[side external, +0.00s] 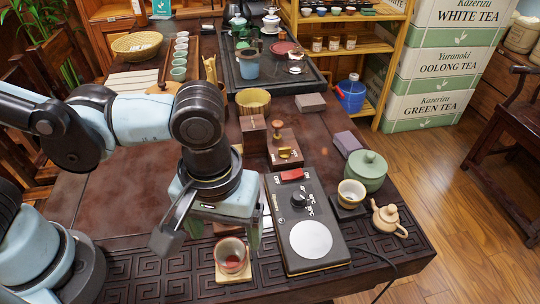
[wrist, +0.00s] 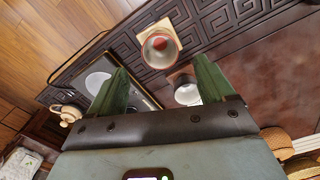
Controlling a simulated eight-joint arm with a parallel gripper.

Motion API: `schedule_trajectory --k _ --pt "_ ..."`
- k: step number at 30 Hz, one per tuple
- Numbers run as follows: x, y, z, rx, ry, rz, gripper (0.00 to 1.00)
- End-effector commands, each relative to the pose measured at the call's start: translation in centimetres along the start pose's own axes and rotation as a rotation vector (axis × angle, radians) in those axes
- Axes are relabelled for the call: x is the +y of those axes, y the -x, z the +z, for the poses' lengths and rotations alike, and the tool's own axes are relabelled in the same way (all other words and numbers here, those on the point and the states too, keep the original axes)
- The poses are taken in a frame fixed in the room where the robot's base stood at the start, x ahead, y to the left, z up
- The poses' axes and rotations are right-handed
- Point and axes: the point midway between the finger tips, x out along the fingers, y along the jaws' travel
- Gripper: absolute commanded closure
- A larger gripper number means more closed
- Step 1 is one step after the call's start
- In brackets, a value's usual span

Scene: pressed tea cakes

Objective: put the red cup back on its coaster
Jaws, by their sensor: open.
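A small cup with red on it (side external: 231,255) stands upright at the table's front edge, on a pale wooden square coaster (side external: 233,279). In the wrist view the cup (wrist: 160,48) shows a reddish rim and appears over the pale coaster (wrist: 157,28). My gripper (side external: 222,236) hangs just behind the cup in the side view, pointing down. In the wrist view my gripper (wrist: 160,66) has its two green fingers wide apart with nothing between their pads.
A black device with a white round plate (side external: 311,239) lies right of the cup. Beyond it are a yellowish cup (side external: 351,192) on a dark coaster, a green lidded jar (side external: 366,171) and a beige teapot (side external: 388,218). Wooden blocks (side external: 285,150) stand behind.

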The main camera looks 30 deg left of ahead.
Motion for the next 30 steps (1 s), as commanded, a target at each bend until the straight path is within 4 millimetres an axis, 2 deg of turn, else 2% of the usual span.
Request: schedule_trajectory --k 3,9,14,17,20,23,27,30 --pt "0.0 1.8 0.0 0.0 0.0 0.0 0.18" --pt "0.0 4.0 0.0 0.0 0.0 0.0 0.18" --pt "0.0 5.0 0.0 0.0 0.0 0.0 0.18" --pt "-0.4 5.2 -0.7 0.006 -0.005 0.015 0.18" --pt "-1.6 5.1 -2.9 0.031 -0.032 0.064 0.18" --pt "-3.9 5.0 -6.3 0.096 -0.084 0.135 0.18" --pt "-8.3 4.6 -11.1 0.253 -0.181 0.207 0.18" --pt "-11.6 4.4 -13.6 0.379 -0.25 0.211 0.18"
